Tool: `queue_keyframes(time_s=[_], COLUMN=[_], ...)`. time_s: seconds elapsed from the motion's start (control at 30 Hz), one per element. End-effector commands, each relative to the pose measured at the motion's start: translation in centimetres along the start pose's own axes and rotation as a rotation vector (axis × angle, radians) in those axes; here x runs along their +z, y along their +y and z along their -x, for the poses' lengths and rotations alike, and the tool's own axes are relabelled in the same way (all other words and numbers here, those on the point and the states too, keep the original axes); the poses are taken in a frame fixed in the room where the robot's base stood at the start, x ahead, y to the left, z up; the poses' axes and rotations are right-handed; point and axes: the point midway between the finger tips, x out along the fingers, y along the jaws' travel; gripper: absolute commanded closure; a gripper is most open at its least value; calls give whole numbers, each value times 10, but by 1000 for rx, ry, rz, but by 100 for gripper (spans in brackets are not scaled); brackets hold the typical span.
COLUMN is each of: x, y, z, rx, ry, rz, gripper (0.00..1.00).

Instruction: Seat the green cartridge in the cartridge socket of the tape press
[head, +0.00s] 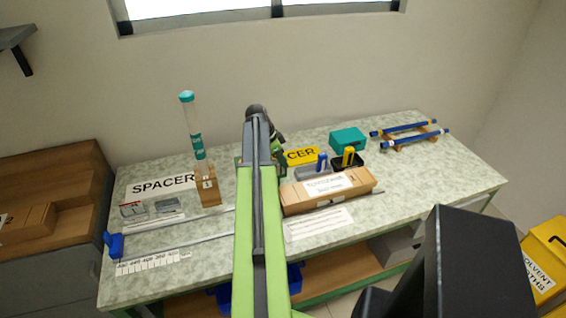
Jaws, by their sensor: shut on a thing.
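My gripper (277,142) is at the far end of my arm, over the back middle of the bench. It is small and partly hidden behind the arm. A small dark green piece shows at its jaws and looks like the green cartridge, but its outline is unclear. A blue cartridge-like piece (322,162) stands at a grey block (312,172), right of my gripper. A yellow one (348,156) stands at a black tray (375,160). I cannot tell which object is the tape press, and no socket can be made out.
A yellow lettered block (301,156) is just right of my gripper. A long cardboard box (330,190) lies in front. A teal box (348,140) and blue rods on a rack (410,133) are farther right. A tall clear tube (196,140) stands in a wooden block at left.

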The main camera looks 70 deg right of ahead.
Motion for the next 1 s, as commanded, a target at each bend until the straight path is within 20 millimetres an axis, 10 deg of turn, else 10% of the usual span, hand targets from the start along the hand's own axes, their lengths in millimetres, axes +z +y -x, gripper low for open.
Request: queue_keyframes(time_s=[0.13,0.17,0.3,0.7,1.0], x=[2,1,0,-2,-6], y=[0,0,0,0,1], z=[-5,-3,-3,3,56], rx=[0,0,0,0,0], ry=[0,0,0,0,0], rz=[0,0,-1,-1,0], gripper=[100,75,57,57,57])
